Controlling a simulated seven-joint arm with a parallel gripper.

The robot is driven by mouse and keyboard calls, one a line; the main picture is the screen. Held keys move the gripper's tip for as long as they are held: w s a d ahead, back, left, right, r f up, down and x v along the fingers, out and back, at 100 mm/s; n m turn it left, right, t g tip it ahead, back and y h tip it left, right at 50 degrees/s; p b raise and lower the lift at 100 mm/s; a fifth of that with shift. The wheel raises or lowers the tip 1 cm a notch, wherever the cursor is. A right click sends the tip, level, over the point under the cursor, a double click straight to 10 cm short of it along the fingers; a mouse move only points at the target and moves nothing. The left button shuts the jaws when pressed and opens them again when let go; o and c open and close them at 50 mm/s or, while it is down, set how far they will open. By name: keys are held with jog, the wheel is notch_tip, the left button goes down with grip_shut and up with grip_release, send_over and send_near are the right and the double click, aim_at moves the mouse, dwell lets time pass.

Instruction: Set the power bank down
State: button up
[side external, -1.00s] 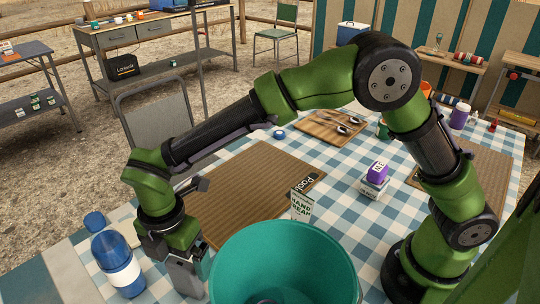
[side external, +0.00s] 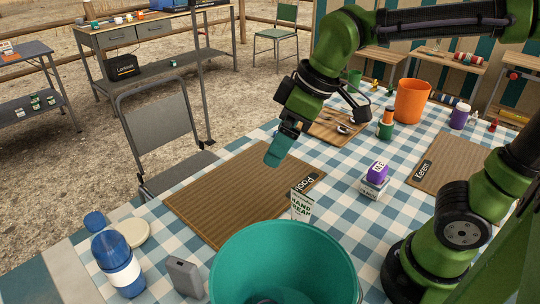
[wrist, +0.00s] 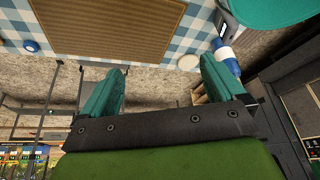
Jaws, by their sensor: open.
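The power bank (side external: 186,277) is a small grey block standing upright on the checked tablecloth (side external: 158,245), between the blue bottle and the teal bucket. It also shows at the top right of the wrist view (wrist: 223,22). My gripper (side external: 275,155) is raised over the far side of the brown mat marked "Pooh" (side external: 240,195), well away from the power bank. In the wrist view its teal fingers (wrist: 163,68) are spread apart with nothing between them.
The teal bucket (side external: 284,240) stands just right of the power bank, and the blue bottle (side external: 118,265) just left. A hand cream box (side external: 302,205) stands by the mat's near corner. An orange bucket (side external: 411,101) is at the back. The brown mat is bare.

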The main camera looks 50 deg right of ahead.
jog(key=s+d+f+m+t, duration=0.1)
jog(key=s+d+m+t, duration=0.2)
jog(key=s+d+m, duration=0.3)
jog(key=d+m, duration=0.1)
jog(key=m, duration=0.2)
jog(key=shift+s+d+f+m, duration=0.15)
jog(key=shift+s+f+m, duration=0.1)
jog(key=shift+s+m, duration=0.1)
dwell(0.6)
